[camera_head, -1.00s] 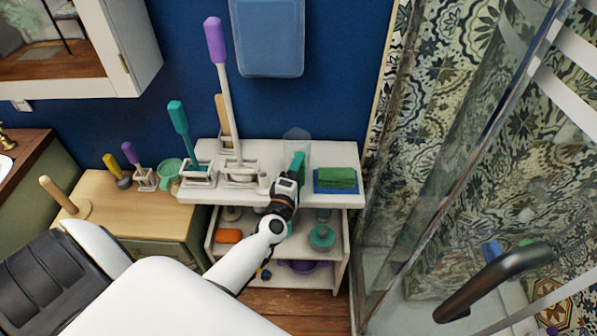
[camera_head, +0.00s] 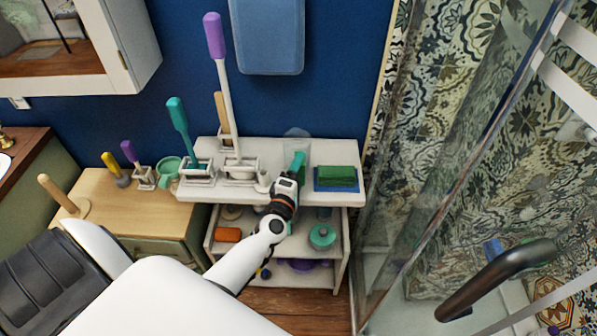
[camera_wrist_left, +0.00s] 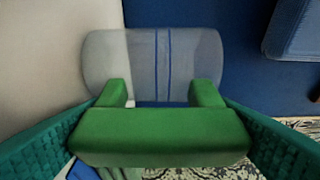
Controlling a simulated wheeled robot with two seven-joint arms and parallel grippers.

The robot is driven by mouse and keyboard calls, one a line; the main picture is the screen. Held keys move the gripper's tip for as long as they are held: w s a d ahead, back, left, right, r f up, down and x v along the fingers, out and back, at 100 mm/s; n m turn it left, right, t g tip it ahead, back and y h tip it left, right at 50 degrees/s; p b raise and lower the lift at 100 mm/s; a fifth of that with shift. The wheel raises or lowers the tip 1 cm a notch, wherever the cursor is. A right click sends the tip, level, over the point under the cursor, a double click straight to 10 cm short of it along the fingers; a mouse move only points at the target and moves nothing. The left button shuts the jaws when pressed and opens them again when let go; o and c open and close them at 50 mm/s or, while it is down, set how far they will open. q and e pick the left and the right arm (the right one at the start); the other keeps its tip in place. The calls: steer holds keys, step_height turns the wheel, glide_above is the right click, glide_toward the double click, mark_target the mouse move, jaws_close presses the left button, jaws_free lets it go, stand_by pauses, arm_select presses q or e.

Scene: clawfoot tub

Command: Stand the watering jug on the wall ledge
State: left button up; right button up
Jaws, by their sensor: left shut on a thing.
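The watering jug is see-through grey with a green handle. Its clear body (camera_head: 298,143) shows faintly in the head view, over the back of the white ledge (camera_head: 225,188). My left gripper (camera_head: 298,163) is shut on the jug's handle. In the left wrist view the green handle (camera_wrist_left: 160,132) lies between the teal fingers, with the clear body (camera_wrist_left: 155,55) beyond it, against the pale ledge and the blue wall. The jug looks roughly upright. Its base is hidden in the head view, so I cannot tell if it touches the ledge. My right gripper is not in view.
On the ledge, a green block on a blue base (camera_head: 336,178) sits right of the jug. Brush holders (camera_head: 239,171) with tall handles stand left of it. A blue container (camera_head: 268,35) hangs above. A glass panel with a dark handle (camera_head: 497,277) is at the right.

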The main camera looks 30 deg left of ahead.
arm_select(q)
steer(key=shift+f, duration=0.2)
steer(key=o, duration=1.8)
steer(key=shift+o, duration=0.2)
steer(key=shift+c, duration=1.4)
steer(key=shift+s, duration=0.1)
steer(key=v, duration=0.8)
